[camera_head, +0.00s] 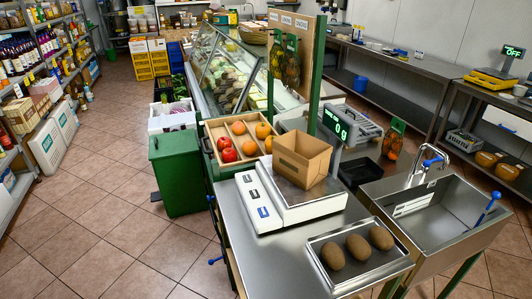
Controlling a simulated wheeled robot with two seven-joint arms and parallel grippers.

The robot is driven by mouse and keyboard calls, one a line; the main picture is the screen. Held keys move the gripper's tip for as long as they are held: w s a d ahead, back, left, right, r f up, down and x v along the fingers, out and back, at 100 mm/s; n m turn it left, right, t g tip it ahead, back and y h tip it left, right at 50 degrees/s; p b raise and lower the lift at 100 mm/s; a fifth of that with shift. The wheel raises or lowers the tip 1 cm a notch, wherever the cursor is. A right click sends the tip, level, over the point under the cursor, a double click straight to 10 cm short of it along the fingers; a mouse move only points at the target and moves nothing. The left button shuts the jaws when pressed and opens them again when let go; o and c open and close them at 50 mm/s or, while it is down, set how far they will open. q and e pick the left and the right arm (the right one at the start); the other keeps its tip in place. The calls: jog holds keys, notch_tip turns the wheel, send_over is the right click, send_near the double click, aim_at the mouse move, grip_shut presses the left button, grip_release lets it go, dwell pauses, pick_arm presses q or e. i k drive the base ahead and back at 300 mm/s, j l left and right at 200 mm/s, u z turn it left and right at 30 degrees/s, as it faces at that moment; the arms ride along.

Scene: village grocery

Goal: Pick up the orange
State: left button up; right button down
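Several oranges lie in a wooden divided tray in the middle of the head view. One orange (238,128) is at the back left, another (262,131) at the back right, and another (250,147) nearer the front. One more at the right is partly hidden by the cardboard box. The wooden tray (213,129) also holds red round fruits (223,142) in its left compartment. Neither of my grippers is in view, so nothing shows of their state.
A brown open box (301,158) stands on a white scale (265,198) in front of the tray. A metal tray (352,283) holds three brown oval items. A sink (448,222) is at the right, a green bin (176,172) at the left. The tiled floor at the left is clear.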

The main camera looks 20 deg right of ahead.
aim_at(249, 148)
jog(key=k+l+z, duration=0.15)
jog(key=k+z, duration=0.25)
jog(key=k, duration=0.25)
jog(key=z, duration=2.55)
jog(key=k+j+z, duration=0.1)
jog(key=j, duration=0.35)
jog(key=k+j+z, duration=0.1)
jog(key=j, duration=0.3)
jog(key=k+j+z, duration=0.1)
jog(key=j, duration=0.3)
jog(key=k+j+z, duration=0.15)
jog(key=j, duration=0.25)
jog(key=k+j+z, duration=0.1)
jog(key=j, duration=0.3)
jog(key=k+j+z, duration=0.1)
jog(key=j, duration=0.3)
jog(key=k, duration=0.1)
